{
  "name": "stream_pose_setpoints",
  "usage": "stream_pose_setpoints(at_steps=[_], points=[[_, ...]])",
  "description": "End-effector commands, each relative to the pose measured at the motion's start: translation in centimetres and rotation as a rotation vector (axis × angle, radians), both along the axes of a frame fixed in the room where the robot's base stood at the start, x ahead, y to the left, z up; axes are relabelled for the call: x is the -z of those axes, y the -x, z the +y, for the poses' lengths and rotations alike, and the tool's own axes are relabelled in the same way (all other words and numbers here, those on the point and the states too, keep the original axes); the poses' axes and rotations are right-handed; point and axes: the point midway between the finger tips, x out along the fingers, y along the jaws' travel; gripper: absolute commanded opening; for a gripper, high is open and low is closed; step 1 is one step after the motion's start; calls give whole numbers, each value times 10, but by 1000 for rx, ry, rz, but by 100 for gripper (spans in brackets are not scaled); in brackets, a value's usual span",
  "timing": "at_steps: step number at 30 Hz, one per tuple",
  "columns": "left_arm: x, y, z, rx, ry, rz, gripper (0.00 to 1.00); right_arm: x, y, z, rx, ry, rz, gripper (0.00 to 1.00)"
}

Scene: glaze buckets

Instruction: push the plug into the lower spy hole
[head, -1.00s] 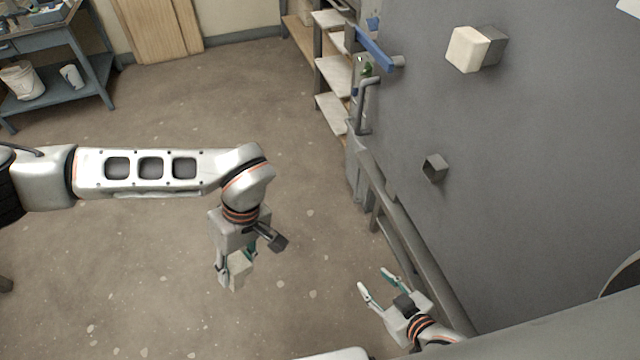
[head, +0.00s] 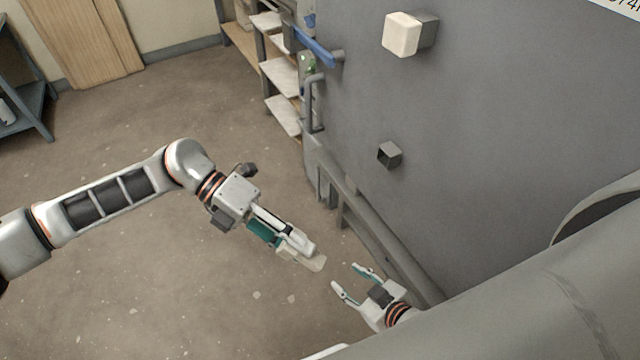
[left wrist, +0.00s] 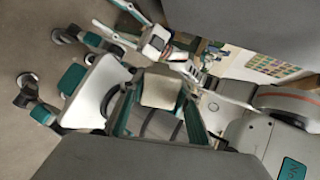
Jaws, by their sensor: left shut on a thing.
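My left gripper (head: 298,250) is shut on a cream block-shaped plug (head: 316,263), held over the floor and pointing to the lower right. In the left wrist view the plug (left wrist: 160,91) sits between the two fingers. The lower spy hole (head: 389,155) is a short square grey tube with a dark opening, sticking out of the grey kiln wall (head: 490,130). The plug is apart from it, lower and to its left. A second cream plug (head: 404,35) sits in the upper spy hole's tube (head: 430,33). My right gripper (head: 352,280) is open and empty, low beside the kiln.
A blue-handled latch (head: 315,45) and a grey handle (head: 314,102) are on the kiln's left edge. Shelves (head: 278,75) stand behind it. A grey rail (head: 385,235) runs along the kiln's lower side. The floor left of the kiln is open.

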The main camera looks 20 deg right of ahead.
Motion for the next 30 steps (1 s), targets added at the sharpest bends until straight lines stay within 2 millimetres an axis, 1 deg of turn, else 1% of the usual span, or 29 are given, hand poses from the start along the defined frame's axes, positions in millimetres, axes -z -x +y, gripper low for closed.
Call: stream_pose_setpoints(at_steps=[1,3,11,14,18,21,24,30], points=[[-3,1,-5,-84,30,31,5,1,0,0,0,1,1,40],[-10,-2,-15,-198,68,64,5,2,0,0,0,1,1,40],[-33,-21,-48,-573,232,149,5,5,1,0,0,2,3,40],[-42,-33,-59,-696,304,168,5,6,1,0,0,2,3,40],[-50,-53,-75,-850,409,187,5,7,1,0,-1,2,4,40],[-53,-66,-80,-912,461,187,5,8,1,0,-1,2,4,40],[-54,-73,-83,-936,486,183,5,8,1,-1,-1,3,4,40],[-55,-77,-90,-946,496,178,5,9,2,-1,0,3,5,40]])
